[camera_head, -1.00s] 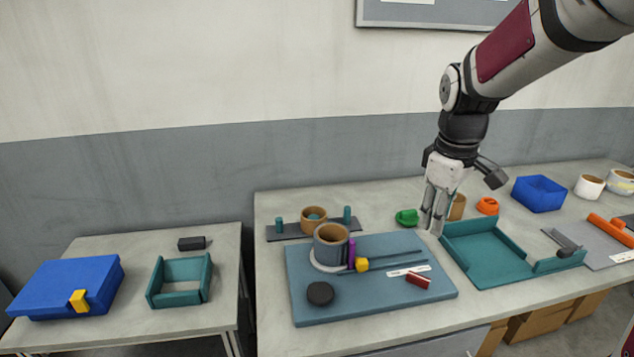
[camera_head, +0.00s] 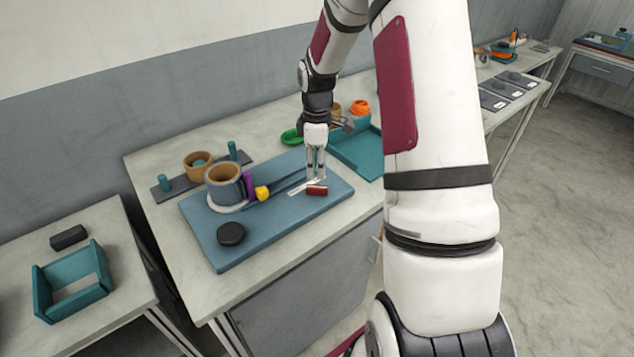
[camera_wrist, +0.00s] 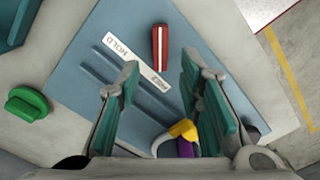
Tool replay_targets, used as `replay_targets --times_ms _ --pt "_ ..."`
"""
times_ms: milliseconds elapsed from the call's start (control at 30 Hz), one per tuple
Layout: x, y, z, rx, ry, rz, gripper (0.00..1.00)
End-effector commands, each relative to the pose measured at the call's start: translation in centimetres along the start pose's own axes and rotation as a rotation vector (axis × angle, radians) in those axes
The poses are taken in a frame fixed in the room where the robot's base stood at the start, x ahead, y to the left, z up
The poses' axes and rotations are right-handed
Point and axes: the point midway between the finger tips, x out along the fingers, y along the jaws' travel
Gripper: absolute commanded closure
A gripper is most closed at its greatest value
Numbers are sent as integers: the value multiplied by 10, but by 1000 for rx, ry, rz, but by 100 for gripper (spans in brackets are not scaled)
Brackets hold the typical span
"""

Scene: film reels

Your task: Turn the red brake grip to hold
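The red brake grip (camera_head: 317,190) sits near the right front of the blue-grey board (camera_head: 250,249). In the wrist view the red grip (camera_wrist: 160,48) has a pale line along it and lies beside a white label (camera_wrist: 136,60) with HOLD at one end and a word that looks like FREE at the other. My gripper (camera_head: 316,178) points down over the board just behind the grip. In the wrist view its two teal-padded fingers (camera_wrist: 158,78) are apart with nothing between them.
A teal tray (camera_head: 358,155) lies behind right, a green piece (camera_head: 291,137) behind.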

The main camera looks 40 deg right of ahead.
Motion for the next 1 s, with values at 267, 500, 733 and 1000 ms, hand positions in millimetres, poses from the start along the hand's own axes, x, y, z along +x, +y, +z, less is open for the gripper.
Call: replay_targets --times_ms 267,500,733,1000 --pt "48 -1 0 0 -1 -3 67" --pt "65 0 0 0 0 1 67" --pt "67 0 0 0 0 1 67" --pt "66 0 0 0 0 1 100"
